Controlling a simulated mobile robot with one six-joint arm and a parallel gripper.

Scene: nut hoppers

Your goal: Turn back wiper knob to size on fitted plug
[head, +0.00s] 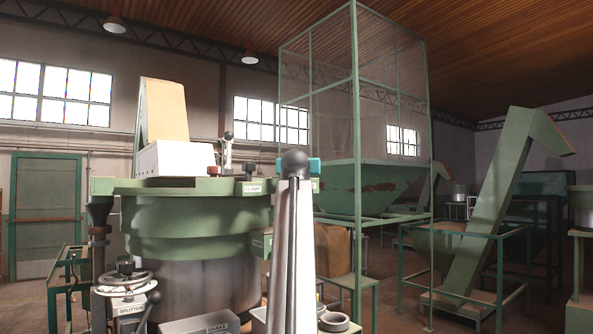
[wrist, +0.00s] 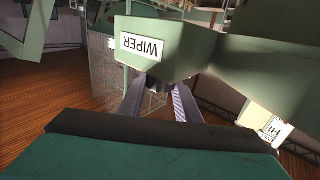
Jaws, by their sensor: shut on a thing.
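In the wrist view a green box carries a white WIPER label (wrist: 142,46), which appears upside down. A small dark knob (wrist: 159,83) shows under the box's edge, between the fingertips of my gripper (wrist: 162,90). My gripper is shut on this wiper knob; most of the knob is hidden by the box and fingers. The knob's pointer and any size marks do not show. In the head view my arm stands in front of the right side of the green bowl machine (head: 190,222), and my gripper's fingers cannot be made out. I cannot identify a fitted plug.
A CLAMP label (head: 252,189) is on the bowl's rim, with a small lever above. A SPLITTER handwheel (head: 125,280) is at lower left and a SHAKE box (head: 200,325) at the bottom. A caged hopper (head: 385,185) and a slanted conveyor (head: 487,220) stand behind.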

